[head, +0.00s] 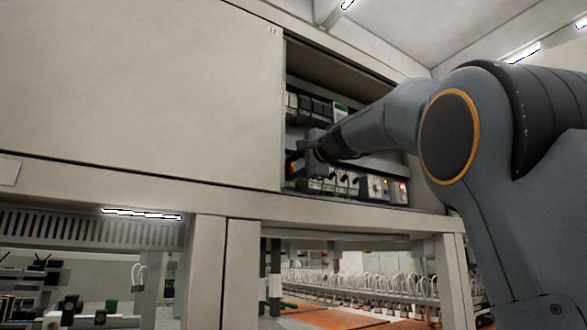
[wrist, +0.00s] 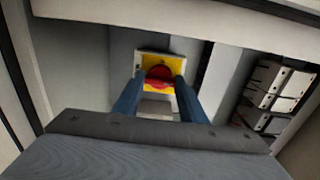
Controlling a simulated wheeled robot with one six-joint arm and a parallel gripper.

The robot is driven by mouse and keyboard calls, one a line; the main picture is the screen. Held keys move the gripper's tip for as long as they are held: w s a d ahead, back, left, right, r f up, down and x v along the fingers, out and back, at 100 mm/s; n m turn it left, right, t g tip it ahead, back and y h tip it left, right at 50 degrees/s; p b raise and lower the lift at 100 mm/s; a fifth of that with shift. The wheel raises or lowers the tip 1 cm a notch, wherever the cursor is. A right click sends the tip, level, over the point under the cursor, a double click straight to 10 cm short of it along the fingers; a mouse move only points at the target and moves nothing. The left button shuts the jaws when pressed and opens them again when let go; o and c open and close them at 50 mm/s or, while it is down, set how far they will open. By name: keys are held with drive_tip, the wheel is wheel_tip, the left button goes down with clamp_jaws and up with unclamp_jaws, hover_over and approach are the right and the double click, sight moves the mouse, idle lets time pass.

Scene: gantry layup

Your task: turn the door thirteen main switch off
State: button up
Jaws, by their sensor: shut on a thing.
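The main switch is a red rotary knob (wrist: 159,77) on a yellow plate (wrist: 181,71), fixed to a grey back panel inside the open cabinet. In the wrist view my gripper (wrist: 157,86) has its two blue fingers on either side of the red knob, shut on it. The knob's handle looks roughly level across the picture. In the head view my gripper (head: 303,160) reaches into the cabinet opening. There the knob is mostly hidden, with only a little yellow and red at the fingertips. A small label (head: 273,30) with unclear digits is on the cabinet's front.
Dark and light modules (head: 312,106) fill an upper row in the cabinet, with more switch units (head: 345,182) on a lower row close under my gripper. A wide closed panel (head: 140,85) lies left of the opening. A frame beam (head: 240,205) runs below.

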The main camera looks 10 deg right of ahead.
drive_tip(key=shift+f+n+b, duration=0.1)
drive_tip(key=shift+n+b, duration=0.3)
drive_tip(key=shift+b, duration=0.05)
drive_tip(key=n+b, duration=0.2)
drive_tip(key=n, duration=0.1)
drive_tip(key=shift+f+b, duration=0.1)
drive_tip(key=shift+b, duration=0.25)
drive_tip(key=n+b, duration=0.3)
drive_tip(key=n, duration=0.2)
drive_tip(key=shift+n, duration=0.3)
drive_tip(key=n+b, duration=0.2)
drive_tip(key=n, duration=0.2)
drive_tip(key=shift+w, duration=0.1)
drive_tip(key=shift+n+b, duration=0.7)
drive_tip(key=shift+n, duration=1.5)
drive_tip(key=o, duration=1.1)
drive_tip(key=shift+c, duration=0.2)
